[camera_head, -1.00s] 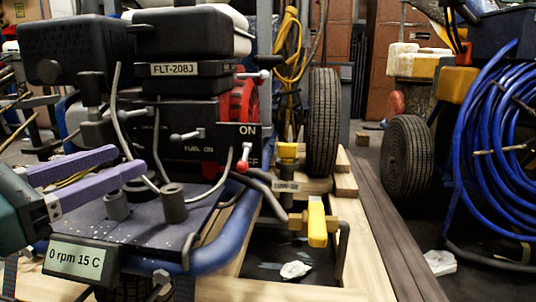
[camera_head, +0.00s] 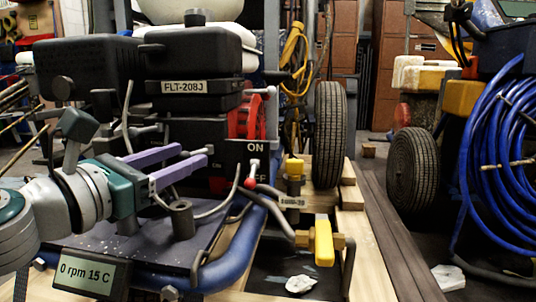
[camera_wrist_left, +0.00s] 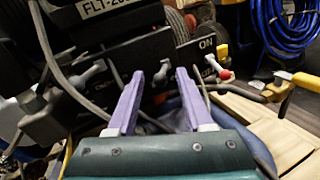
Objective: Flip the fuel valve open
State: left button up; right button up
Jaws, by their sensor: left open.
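The fuel valve is a small grey lever (camera_wrist_left: 160,74) on the engine's black front panel. In the left wrist view it shows between my left gripper's fingertips (camera_wrist_left: 160,76), and I cannot tell if they touch it. In the head view the left gripper (camera_head: 192,154) reaches in from the left, its purple fingers apart and empty-looking, in front of the panel. The gripper hides the valve and its lettering there. My right gripper is not in view.
Another grey lever (camera_wrist_left: 92,72) sits left of the valve. A red-tipped switch (camera_head: 251,183) marked ON is to the right. A grey cable (camera_head: 222,207) loops below the panel. A yellow-handled valve (camera_head: 323,243) stands lower right. A display (camera_head: 87,271) reads 0 rpm 15 C.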

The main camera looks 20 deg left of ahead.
pick_arm(q)
jog(key=shift+c, duration=0.3)
grip_shut()
dwell(0.3)
